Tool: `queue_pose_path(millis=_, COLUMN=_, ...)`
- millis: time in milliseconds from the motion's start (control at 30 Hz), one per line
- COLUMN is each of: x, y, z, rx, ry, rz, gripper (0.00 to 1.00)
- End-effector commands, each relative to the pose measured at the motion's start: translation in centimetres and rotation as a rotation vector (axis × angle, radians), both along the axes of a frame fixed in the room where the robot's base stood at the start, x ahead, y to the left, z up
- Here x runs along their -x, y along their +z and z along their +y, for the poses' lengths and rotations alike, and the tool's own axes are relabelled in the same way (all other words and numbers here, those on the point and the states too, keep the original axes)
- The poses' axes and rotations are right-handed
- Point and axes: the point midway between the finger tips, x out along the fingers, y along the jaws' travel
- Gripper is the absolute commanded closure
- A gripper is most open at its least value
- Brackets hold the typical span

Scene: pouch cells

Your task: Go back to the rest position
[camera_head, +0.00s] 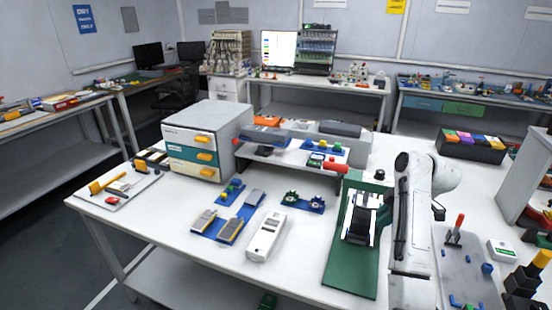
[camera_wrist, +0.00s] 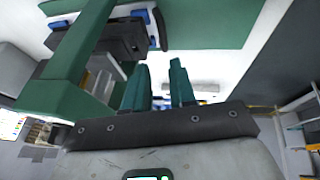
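My white arm (camera_head: 412,225) stands folded at the right of the bench in the head view. My gripper is not clearly visible there. In the wrist view my gripper (camera_wrist: 159,78) shows two green fingers standing apart with a gap between them and nothing held. A green fixture base (camera_head: 348,275) with a black device (camera_head: 361,215) on it lies left of my arm. In the wrist view a green upright (camera_wrist: 75,60) and a dark block (camera_wrist: 122,40) fill the upper left, close past the fingers; whether anything touches is unclear.
The white bench carries a drawer cabinet (camera_head: 207,140), a white meter (camera_head: 266,235), blue trays with grey cells (camera_head: 231,229), and a raised shelf (camera_head: 290,155) with a red-ended bar (camera_head: 335,167). A grey plate (camera_head: 465,265) with small parts lies right of my arm.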

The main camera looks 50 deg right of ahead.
Motion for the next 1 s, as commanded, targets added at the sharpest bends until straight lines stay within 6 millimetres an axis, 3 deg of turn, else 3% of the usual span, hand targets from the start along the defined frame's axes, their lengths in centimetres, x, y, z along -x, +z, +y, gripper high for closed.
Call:
queue_pose_path(millis=167, x=-0.2, y=-0.3, z=0.4, rx=-0.003, ry=-0.002, rz=0.004, gripper=0.75)
queue_pose_path(millis=267, x=-0.8, y=-1.8, z=2.5, rx=-0.024, ry=-0.018, rz=0.026, gripper=0.75)
queue_pose_path(millis=433, x=-2.0, y=-6.6, z=10.7, rx=-0.085, ry=-0.093, rz=0.109, gripper=0.75)
queue_pose_path(millis=567, x=-1.3, y=-10.0, z=18.0, rx=-0.117, ry=-0.173, rz=0.179, gripper=0.75)
queue_pose_path(millis=800, x=3.5, y=-13.8, z=29.4, rx=-0.133, ry=-0.311, rz=0.279, gripper=0.75)
queue_pose_path(millis=1000, x=8.4, y=-14.6, z=34.9, rx=-0.125, ry=-0.408, rz=0.321, gripper=0.75)
